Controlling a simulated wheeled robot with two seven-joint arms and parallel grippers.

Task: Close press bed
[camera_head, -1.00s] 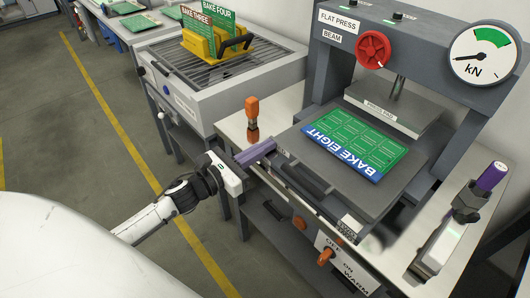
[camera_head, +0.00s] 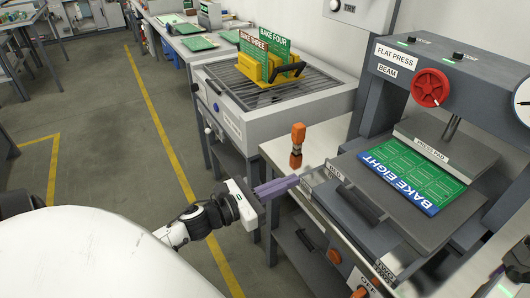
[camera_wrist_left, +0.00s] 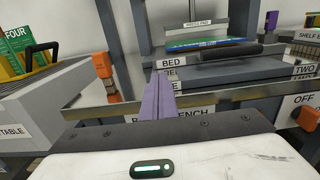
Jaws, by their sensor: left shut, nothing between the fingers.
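The press bed (camera_head: 429,226) is a dark grey plate with a bar handle (camera_head: 358,204) on its front. A green board marked BAKE EIGHT (camera_head: 410,174) lies flat on it. The bed extends out in front of the grey press pad (camera_head: 446,148), which hangs above its rear. My left gripper (camera_head: 296,182) is shut and empty, its purple fingers pointing at the bed's front left corner.
The flat press frame carries a red handwheel (camera_head: 430,87). An orange-handled tool (camera_head: 297,145) stands on the bench left of the bed. A grated table (camera_head: 262,100) holding a yellow rack (camera_head: 262,68) of boards is further left. Floor is open left of the benches.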

